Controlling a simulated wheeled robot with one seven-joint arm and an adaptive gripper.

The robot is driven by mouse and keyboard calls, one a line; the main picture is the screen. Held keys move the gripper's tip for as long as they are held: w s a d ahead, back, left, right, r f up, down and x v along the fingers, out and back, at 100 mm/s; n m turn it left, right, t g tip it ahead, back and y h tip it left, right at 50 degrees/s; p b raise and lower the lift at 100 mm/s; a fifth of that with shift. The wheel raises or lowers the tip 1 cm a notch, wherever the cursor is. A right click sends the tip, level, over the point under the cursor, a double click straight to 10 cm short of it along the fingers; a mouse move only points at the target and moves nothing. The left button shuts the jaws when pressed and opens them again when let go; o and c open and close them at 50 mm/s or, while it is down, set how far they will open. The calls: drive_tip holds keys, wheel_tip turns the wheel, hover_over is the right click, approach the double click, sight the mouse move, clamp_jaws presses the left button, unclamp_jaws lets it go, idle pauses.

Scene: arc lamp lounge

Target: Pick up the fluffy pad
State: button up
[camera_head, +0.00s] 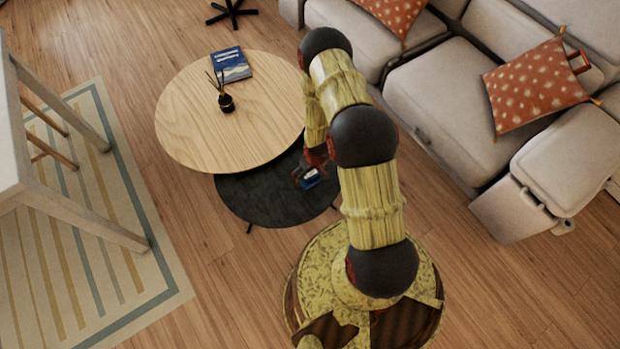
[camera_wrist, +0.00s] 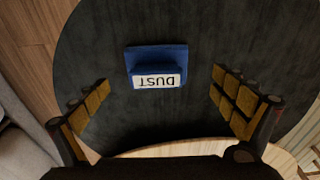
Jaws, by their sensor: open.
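A small blue block (camera_wrist: 157,62) with a white label reading "DUST" lies on the low black round table (camera_wrist: 95,45). It is the only pad-like thing near my gripper, but I cannot see any fluffy side. In the head view the blue block (camera_head: 310,178) is a small patch of blue and white, partly hidden by my gripper. My gripper (camera_wrist: 161,82) is open and empty, pointing down over the table. Its two padded fingers stand to the left and right of the block, with a clear gap on both sides. I cannot tell the exact height above it.
A higher light wood round table (camera_head: 190,130) overlaps the black one, holding a blue book (camera_head: 231,65) and a dark reed diffuser (camera_head: 226,102). A beige sofa (camera_head: 450,95) with orange cushions (camera_head: 533,87) stands right. A white table (camera_head: 15,150) and striped rug (camera_head: 120,240) are left.

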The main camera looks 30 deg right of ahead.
sight(311, 174)
drive_tip(key=f, duration=0.1)
drive_tip(key=f+b, duration=0.1)
drive_tip(key=f, duration=0.1)
drive_tip(key=w+f+b, duration=0.1)
drive_tip(key=f, duration=0.1)
drive_tip(key=shift+d, duration=0.25)
drive_tip(key=shift+r, duration=0.1)
drive_tip(key=shift+s, duration=0.1)
drive_tip(key=shift+c, duration=0.3)
drive_tip(key=c, duration=1.1)
drive_tip(key=shift+c, duration=0.5)
